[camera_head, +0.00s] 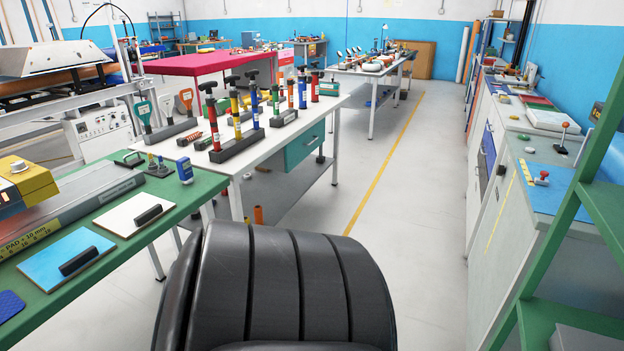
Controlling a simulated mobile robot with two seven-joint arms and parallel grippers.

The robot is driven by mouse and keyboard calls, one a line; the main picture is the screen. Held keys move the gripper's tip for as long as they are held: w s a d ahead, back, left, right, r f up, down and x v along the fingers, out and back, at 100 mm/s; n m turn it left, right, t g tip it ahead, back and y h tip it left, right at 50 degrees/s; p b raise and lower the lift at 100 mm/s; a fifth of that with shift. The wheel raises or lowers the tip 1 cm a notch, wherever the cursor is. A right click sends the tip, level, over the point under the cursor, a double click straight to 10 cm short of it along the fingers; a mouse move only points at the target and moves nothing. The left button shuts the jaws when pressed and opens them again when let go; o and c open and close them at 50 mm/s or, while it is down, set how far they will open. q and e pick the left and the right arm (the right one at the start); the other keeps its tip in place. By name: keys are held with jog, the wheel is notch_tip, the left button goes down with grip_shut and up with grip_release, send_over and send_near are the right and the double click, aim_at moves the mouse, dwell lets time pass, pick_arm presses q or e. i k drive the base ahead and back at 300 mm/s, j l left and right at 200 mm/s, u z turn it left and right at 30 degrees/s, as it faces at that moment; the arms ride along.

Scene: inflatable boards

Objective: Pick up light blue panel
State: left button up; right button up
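A light blue panel (50,262) lies flat on the green table (102,267) at the left in the head view. A black bar-shaped handle (80,261) sits on top of it. A white panel (127,209) with a similar black handle lies just behind it, a short gap apart. Neither of my grippers is in view, so nothing shows at the light blue panel.
A press-like machine with a yellow block (25,178) stands left of the panels. A dark blue pad (9,305) lies in front. A white table (285,137) holds several upright pumps. A floor aisle (420,200) is clear; a green shelf frame (560,240) stands right.

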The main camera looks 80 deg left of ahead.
aim_at(57, 264)
jog(key=u, duration=1.75)
